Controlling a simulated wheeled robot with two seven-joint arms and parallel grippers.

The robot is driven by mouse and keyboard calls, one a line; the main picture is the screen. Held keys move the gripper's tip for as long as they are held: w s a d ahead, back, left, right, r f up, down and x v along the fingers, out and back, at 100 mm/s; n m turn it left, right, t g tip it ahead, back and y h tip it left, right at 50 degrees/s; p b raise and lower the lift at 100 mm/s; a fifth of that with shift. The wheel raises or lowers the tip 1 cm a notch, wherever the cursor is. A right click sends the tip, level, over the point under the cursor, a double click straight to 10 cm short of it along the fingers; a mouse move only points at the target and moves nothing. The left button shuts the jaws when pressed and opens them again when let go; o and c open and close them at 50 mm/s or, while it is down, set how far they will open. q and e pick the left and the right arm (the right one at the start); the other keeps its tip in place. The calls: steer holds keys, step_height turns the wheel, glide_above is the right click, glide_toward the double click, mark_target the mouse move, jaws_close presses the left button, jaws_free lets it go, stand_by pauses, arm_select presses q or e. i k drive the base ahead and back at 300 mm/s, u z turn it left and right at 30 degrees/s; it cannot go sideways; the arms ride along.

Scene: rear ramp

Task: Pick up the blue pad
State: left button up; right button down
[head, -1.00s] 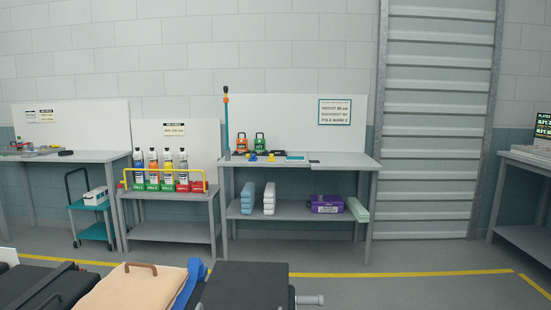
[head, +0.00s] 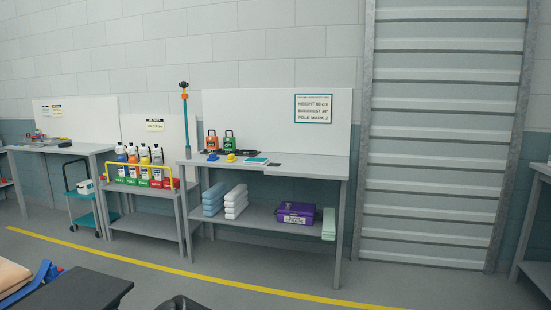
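A light blue pad stack (head: 214,198) stands on the lower shelf of the middle workbench (head: 290,167), toward its left end. It looks like several folded or stacked layers. A similar white stack (head: 236,201) stands just to its right with a small gap. A flat teal item (head: 256,161) lies on the bench top. Neither of my grippers shows in the head view.
A purple case (head: 296,214) and a pale green block (head: 329,224) sit further right on the lower shelf. A bottle rack (head: 140,168) stands on the bench to the left. Dark padded surfaces (head: 80,290) fill the lower left. The floor before the bench is clear.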

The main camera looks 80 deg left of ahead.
mark_target(212, 157)
steer(key=i, duration=0.2)
steer(key=u, duration=2.7)
steer(key=i, duration=4)
steer(key=u, duration=2.5)
steer(key=i, duration=2.15)
steer(key=z, duration=2.55)
